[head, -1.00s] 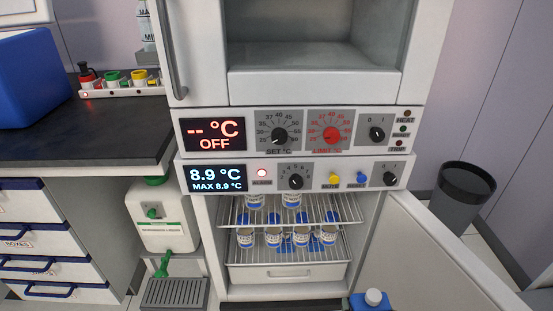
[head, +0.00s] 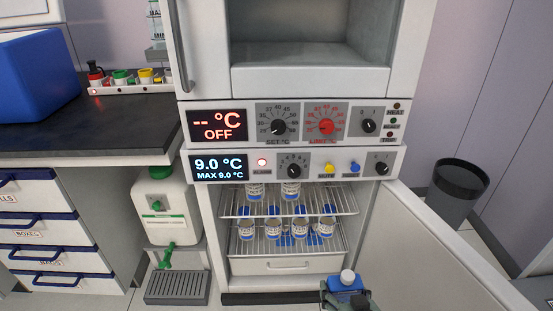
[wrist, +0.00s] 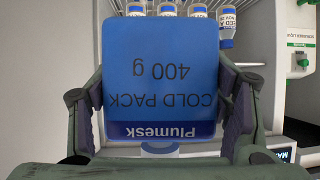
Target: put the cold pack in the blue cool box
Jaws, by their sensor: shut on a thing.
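The cold pack (head: 343,284) is a blue block with a white cap, low in the head view in front of the open fridge. In the wrist view the cold pack (wrist: 160,70) fills the middle, with its "COLD PACK 400 g" label upside down. My gripper (head: 348,298) is shut on it, with one finger along each side in the wrist view. The blue cool box (head: 38,78) stands on the dark counter at the far left, cut off by the picture edge. Its inside is hidden.
The fridge door (head: 430,250) hangs open on the right. Several bottles (head: 285,228) stand on the fridge racks. A white canister (head: 165,210) and a black bin (head: 458,195) flank the cabinet.

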